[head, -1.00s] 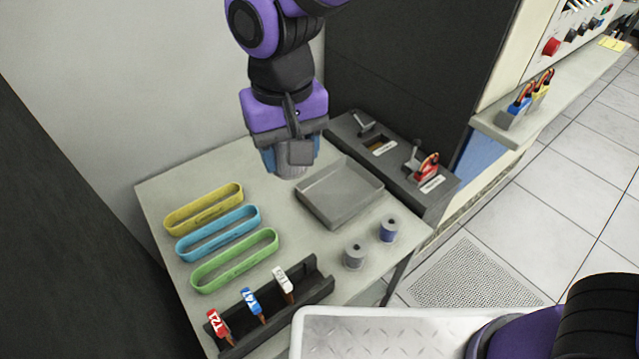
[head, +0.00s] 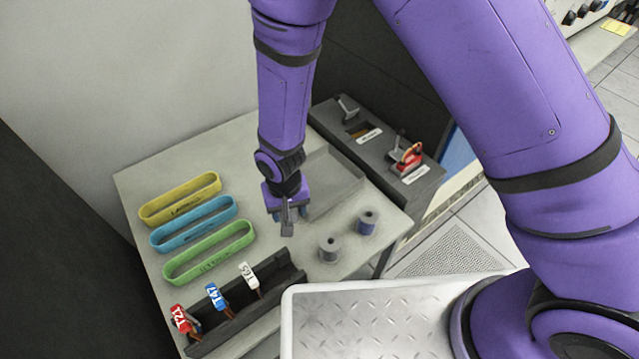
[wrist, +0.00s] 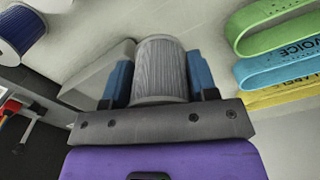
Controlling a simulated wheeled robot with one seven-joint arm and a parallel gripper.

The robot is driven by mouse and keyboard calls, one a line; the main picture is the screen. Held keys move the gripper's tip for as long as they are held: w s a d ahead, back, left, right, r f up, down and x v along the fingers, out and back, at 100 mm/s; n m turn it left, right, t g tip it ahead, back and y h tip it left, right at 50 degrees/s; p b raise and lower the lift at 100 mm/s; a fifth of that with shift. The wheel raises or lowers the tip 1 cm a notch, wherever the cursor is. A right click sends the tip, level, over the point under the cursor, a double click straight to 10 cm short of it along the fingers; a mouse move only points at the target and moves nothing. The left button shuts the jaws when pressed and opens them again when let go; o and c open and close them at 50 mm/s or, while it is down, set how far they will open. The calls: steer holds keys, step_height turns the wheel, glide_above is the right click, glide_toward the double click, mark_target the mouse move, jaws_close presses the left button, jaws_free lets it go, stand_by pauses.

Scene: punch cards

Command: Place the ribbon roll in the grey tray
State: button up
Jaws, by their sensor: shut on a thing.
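My gripper (head: 286,216) is shut on a grey ribbed roll (wrist: 160,70), which sits between the blue fingers in the wrist view. In the head view the gripper hides most of this roll. The shallow grey tray (head: 342,181) stands on the table, just right of and behind the gripper, partly covered by my arm. Its pale wall (wrist: 92,82) shows left of the roll in the wrist view. The roll appears to be beside the tray; its height above the table is hard to tell.
A grey spool (head: 329,249) and a blue spool (head: 367,222) stand right of the gripper. Yellow (head: 180,199), blue (head: 193,223) and green (head: 208,252) bands lie left. A black rack (head: 245,310) holds tagged plugs in front. A dark switch box (head: 375,148) stands behind the tray.

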steer(key=shift+w+d+f, duration=0.1)
steer(key=shift+d+f, duration=0.1)
steer(key=shift+f, duration=0.3)
steer(key=shift+d+f, duration=0.15)
steer(key=shift+f, duration=0.3)
glide_above(326, 190)
steer(key=shift+f, duration=2.55)
steer(key=shift+f, duration=0.15)
steer(key=o, duration=1)
step_height(326, 190, up, 12)
steer(key=shift+r, duration=0.15)
